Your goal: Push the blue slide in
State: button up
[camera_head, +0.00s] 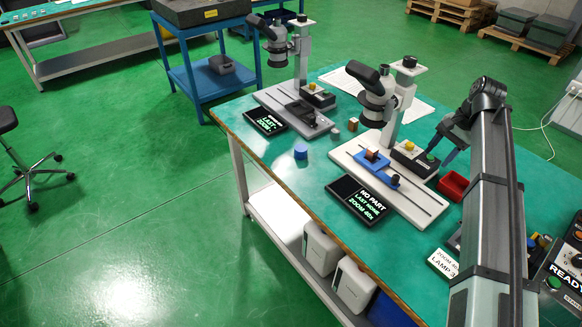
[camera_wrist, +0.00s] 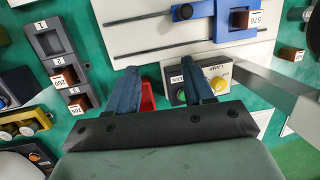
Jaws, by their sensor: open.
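The blue slide (camera_head: 369,168) sits on the white base plate of the nearer microscope, below its lens. A reddish-brown block stands on it, and a small knob is at its near right end. In the wrist view the blue slide (camera_wrist: 228,32) shows at the top, on dark rails, with the labelled block on it. My gripper (camera_head: 446,152) is open and empty, to the right of the slide and apart from it. In the wrist view my gripper (camera_wrist: 158,68) has its right finger over the control box (camera_wrist: 212,84), beside the green button.
A red tray (camera_head: 453,186) lies right of the base. The microscope column (camera_head: 393,120) rises behind the slide. A dark display (camera_head: 362,198) reading "NO PART" lies in front. A second microscope station (camera_head: 295,105) stands farther left. A grey numbered holder (camera_wrist: 57,60) bears blocks.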

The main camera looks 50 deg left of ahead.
jog(key=s+a+r+n+t+h, duration=0.2)
jog(key=s+a+n, duration=0.3)
jog(key=s+a, duration=0.1)
notch_tip(320, 180, down, 14)
jog(key=shift+s+r, duration=0.1)
jog(key=shift+r, duration=0.1)
jog(key=d, duration=0.9)
jog(key=shift+d, duration=0.15)
notch_tip(320, 180, up, 14)
jog(key=s+a+f+n, duration=0.2)
jog(key=s+a+f, duration=0.2)
jog(key=s+a, duration=0.4)
jog(key=s+a+f+n+y, duration=0.1)
jog(key=s+a+f, duration=0.3)
jog(key=s+a, duration=0.4)
jog(key=s+a+f+n, duration=0.2)
jog(key=s+a+f, duration=0.2)
jog(key=s+a, duration=0.4)
jog(key=shift+a+f+n+t+y, duration=0.15)
jog(key=shift+a+y, duration=0.05)
jog(key=shift+a, duration=1.7)
jog(key=shift+a+f+n+t+y, duration=0.15)
jog(key=shift+a+y, duration=0.05)
jog(key=shift+a, duration=1.65)
jog(key=shift+s+a+f, duration=0.15)
jog(key=shift+s+a, duration=0.05)
jog(key=shift+a, duration=0.25)
